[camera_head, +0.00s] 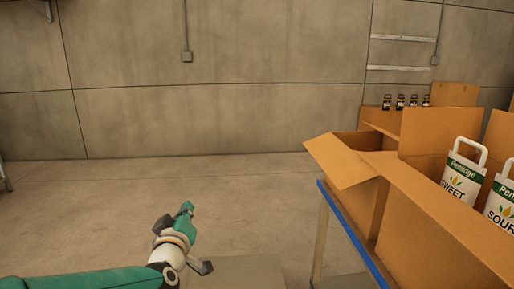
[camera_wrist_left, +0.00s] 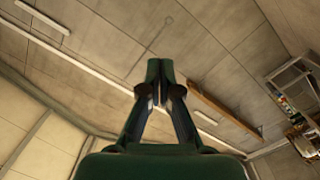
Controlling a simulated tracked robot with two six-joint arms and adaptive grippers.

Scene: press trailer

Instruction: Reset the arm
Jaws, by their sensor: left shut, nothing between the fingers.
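My left arm (camera_head: 95,281) comes in from the lower left of the head view, green with a pale wrist. My left gripper (camera_head: 186,209) points up and away over the floor, left of the boxes and apart from them. In the left wrist view the gripper (camera_wrist_left: 160,68) shows its two dark green fingers together at the tips, with nothing held. That view looks up at the ceiling (camera_wrist_left: 225,35). My right gripper does not show in either view.
Open cardboard boxes (camera_head: 415,215) stand on a blue-edged table (camera_head: 350,232) at the right. White bags marked SWEET (camera_head: 462,178) and SOUR (camera_head: 502,208) are in them. Several dark bottles (camera_head: 400,102) stand behind. The floor (camera_head: 240,185) between gripper and wall (camera_head: 220,120) is clear.

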